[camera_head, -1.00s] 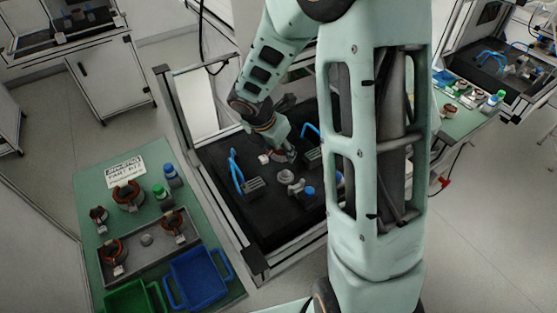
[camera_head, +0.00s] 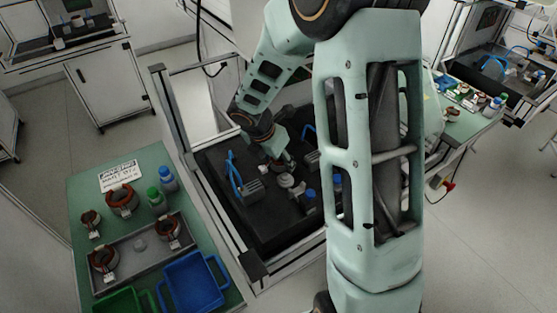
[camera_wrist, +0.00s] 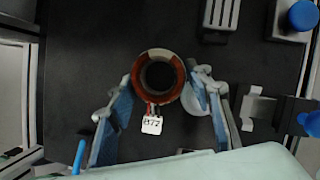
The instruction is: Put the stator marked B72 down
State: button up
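The stator marked B72 (camera_wrist: 139,66) is a copper-red ring with a dark centre, seen from above in the wrist view. Its white tag (camera_wrist: 152,124) hangs towards my gripper's base. My gripper (camera_wrist: 159,79) has its blue-padded fingers on either side of the ring, the tips appearing to touch it. The ring is over the black work surface (camera_wrist: 80,60); whether it rests on it I cannot tell. In the head view my gripper (camera_head: 282,163) is low over this surface, and the stator there is too small and covered to make out.
A grey block fixture (camera_wrist: 219,14) and a blue-capped part (camera_wrist: 302,16) stand beyond the ring. A pale disc (camera_wrist: 194,98) lies by the right finger. In the head view, a green side table (camera_head: 85,200) holds several stators, bottles, a grey tray and a blue bin (camera_head: 193,283).

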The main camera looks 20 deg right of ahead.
jog(key=shift+o, duration=1.4)
jog(key=shift+r, duration=0.1)
